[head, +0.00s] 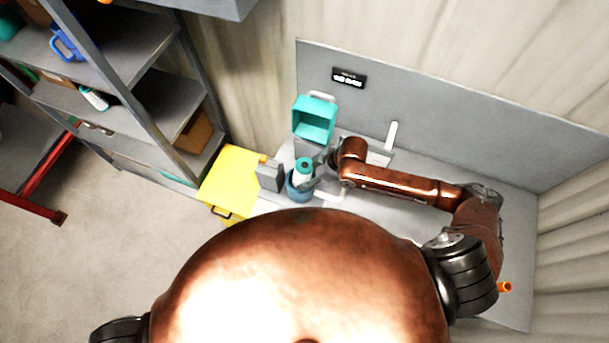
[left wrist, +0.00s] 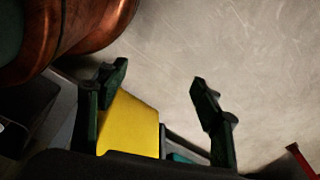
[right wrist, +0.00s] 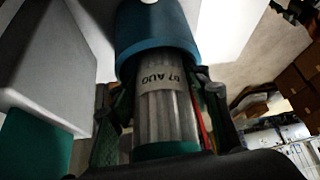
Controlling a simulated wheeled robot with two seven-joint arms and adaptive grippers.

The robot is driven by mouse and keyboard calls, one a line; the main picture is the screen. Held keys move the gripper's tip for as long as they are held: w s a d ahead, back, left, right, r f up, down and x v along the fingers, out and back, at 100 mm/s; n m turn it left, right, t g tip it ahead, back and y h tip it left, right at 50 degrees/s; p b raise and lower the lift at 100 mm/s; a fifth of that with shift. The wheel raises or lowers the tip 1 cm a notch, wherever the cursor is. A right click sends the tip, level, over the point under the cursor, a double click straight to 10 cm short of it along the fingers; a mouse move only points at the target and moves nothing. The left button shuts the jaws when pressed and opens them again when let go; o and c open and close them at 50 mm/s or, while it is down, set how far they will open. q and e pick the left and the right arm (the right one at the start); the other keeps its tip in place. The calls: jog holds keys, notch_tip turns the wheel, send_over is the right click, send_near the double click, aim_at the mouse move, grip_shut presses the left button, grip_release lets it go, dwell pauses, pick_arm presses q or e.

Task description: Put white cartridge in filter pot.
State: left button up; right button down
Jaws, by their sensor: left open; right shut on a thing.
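The white cartridge (head: 303,178) is pleated, with teal ends and a label reading "07 AUG", and shows closely in the right wrist view (right wrist: 165,112). My right gripper (head: 318,173) is shut on it from the side. The filter pot (head: 299,193) is a blue round vessel, also in the right wrist view (right wrist: 155,35). The cartridge's far end is hidden by the pot's rim and looks to be at or inside its mouth; how deep I cannot tell. My left gripper (left wrist: 158,90) is open and empty above the floor and is not seen in the head view.
A grey block (head: 270,177) stands just left of the pot, beside a yellow cabinet (head: 230,175). A teal bin (head: 314,118) stands behind. The grey bench (head: 410,212) is mostly clear to the right. Shelves (head: 130,100) stand at left.

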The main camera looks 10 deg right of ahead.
jog(key=shift+f, duration=0.25)
jog(key=shift+s+f, duration=0.1)
jog(key=shift+s, duration=0.05)
jog(key=shift+s+f, duration=0.1)
jog(key=shift+f, duration=0.15)
jog(key=c, duration=1.5)
grip_release()
jog(key=shift+s+d+f, duration=0.1)
jog(key=shift+d+f, duration=0.05)
jog(key=shift+o, duration=0.9)
jog(key=shift+f, duration=0.1)
jog(key=shift+o, duration=1.2)
jog(key=shift+w+a, duration=0.2)
jog(key=shift+w, duration=0.1)
jog(key=shift+d, duration=0.25)
pick_arm(q)
jog(key=s, duration=0.1)
jog(key=s+f+b, duration=0.1)
jog(key=s, duration=0.1)
jog(key=shift+s+f, duration=0.1)
jog(key=shift+f, duration=0.2)
pick_arm(e)
jog(key=a+v, duration=0.1)
jog(key=v, duration=1.2)
jog(key=shift+w+r, duration=0.3)
jog(key=shift+r, duration=0.15)
jog(key=shift+d, duration=0.1)
